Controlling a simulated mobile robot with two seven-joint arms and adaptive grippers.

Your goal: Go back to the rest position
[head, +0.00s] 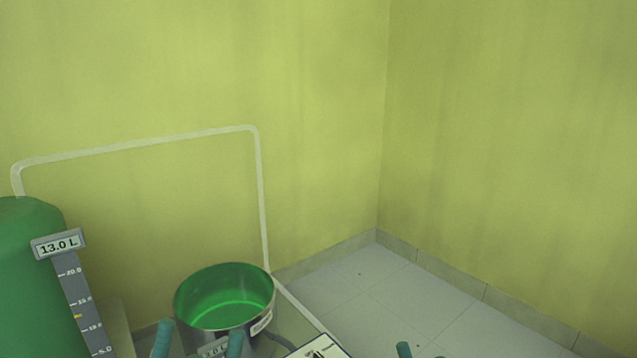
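My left gripper (200,338) shows at the bottom edge as two teal fingertips set well apart, with nothing seen held between them. They appear in front of the lower part of a metal pot (250,315) with a green inside; I cannot tell whether they touch it.
A green vessel (28,275) with a 13.0 L display (59,245) and a scale stands at the left. A pale tube (140,146) arches from it to behind the pot. A printed sign (318,348) lies low centre. Bare tiled floor (400,300) reaches the yellow-green walls (510,150).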

